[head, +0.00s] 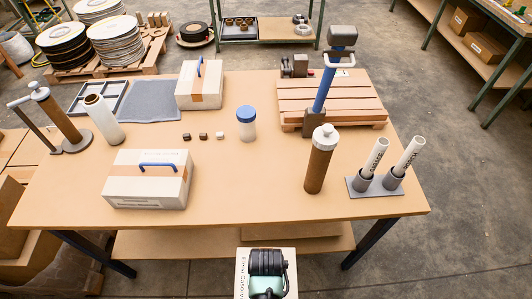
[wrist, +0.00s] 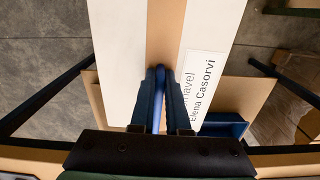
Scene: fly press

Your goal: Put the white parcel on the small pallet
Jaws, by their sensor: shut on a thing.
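My gripper (head: 266,266) is low in front of the table in the head view. It is shut on the blue handle (wrist: 158,78) of a white parcel (wrist: 115,45) with a brown tape stripe and a name label. The held parcel (head: 241,262) is partly hidden behind my gripper in the head view. The small slatted wooden pallet (head: 350,105) lies at the table's back right. Two other white parcels with blue handles are on the table, one front left (head: 125,183) and one at the back (head: 187,92).
A blue post with a grey head (head: 325,88) stands at the pallet's front left, partly covering it. A brown cylinder (head: 320,165) and two white tubes in a grey holder (head: 362,184) stand in front of the pallet. A blue-lidded jar (head: 246,127) is mid-table. The table's front middle is clear.

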